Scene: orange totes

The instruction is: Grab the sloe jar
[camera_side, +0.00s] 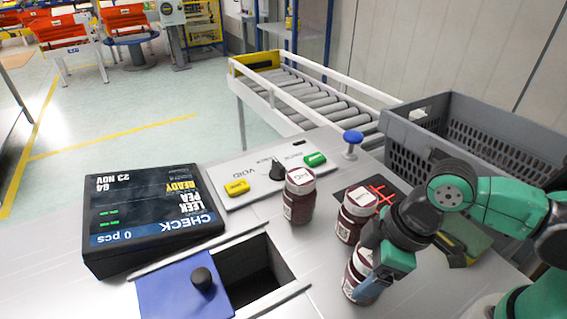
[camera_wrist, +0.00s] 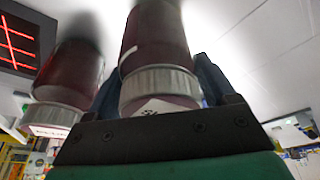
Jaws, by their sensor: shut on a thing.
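My gripper (camera_side: 366,284) is at the front right of the grey worktop, shut around a dark red jar (camera_side: 350,279) with a pale lid. In the wrist view the jar (camera_wrist: 155,42) stands between the two fingers of my gripper (camera_wrist: 158,82), and its lid label starts with what looks like "Sl". The fingers and wrist hide part of this jar in the side view. A second dark red jar (camera_side: 350,226) stands just behind it and also shows left of the fingers in the wrist view (camera_wrist: 72,75). A third jar (camera_side: 299,205) stands further back left.
A black display box (camera_side: 150,220) reads CHECK, 0 pcs. In front are a square opening (camera_side: 250,275) and a blue lid with a black knob (camera_side: 185,288). A panel with buttons (camera_side: 270,172), a black pad with red lines (camera_side: 378,194), a grey crate (camera_side: 470,130) and a roller conveyor (camera_side: 310,97) lie behind.

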